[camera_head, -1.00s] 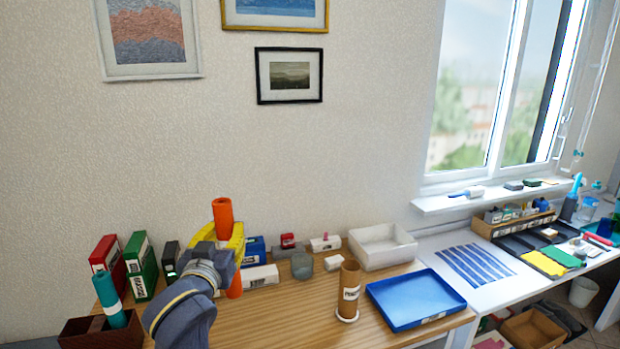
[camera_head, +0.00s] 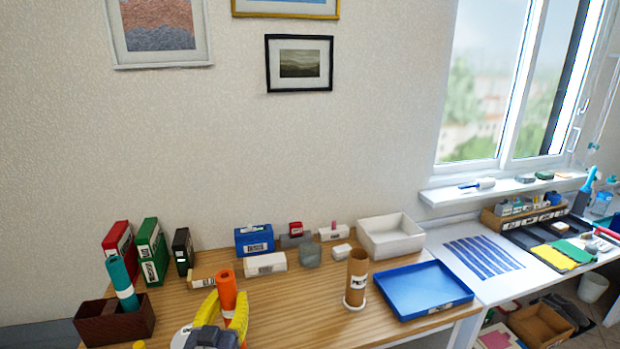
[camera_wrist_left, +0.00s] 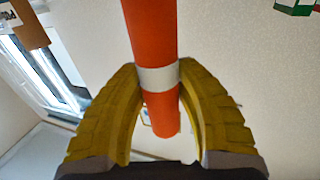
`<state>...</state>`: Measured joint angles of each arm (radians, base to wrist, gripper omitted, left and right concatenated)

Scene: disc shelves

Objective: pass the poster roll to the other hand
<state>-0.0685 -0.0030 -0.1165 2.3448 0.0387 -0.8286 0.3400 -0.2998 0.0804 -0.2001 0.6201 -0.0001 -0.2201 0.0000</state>
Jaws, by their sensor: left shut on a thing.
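The orange poster roll (camera_head: 227,291) stands roughly upright in my left gripper (camera_head: 226,318), low in the head view near the front of the wooden table. In the left wrist view the roll (camera_wrist_left: 152,40) has a white band, and the yellow fingers of the left gripper (camera_wrist_left: 160,92) close around it from both sides, near the band. The lower part of the roll is hidden by the gripper in the head view. My right gripper does not show.
A brown tube (camera_head: 356,275) stands on the table right of the gripper, beside a blue tray (camera_head: 423,290). Boxes, a grey cup (camera_head: 310,256) and a white bin (camera_head: 391,237) line the back. A dark brown box (camera_head: 115,321) holding a teal roll (camera_head: 123,283) stands at left.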

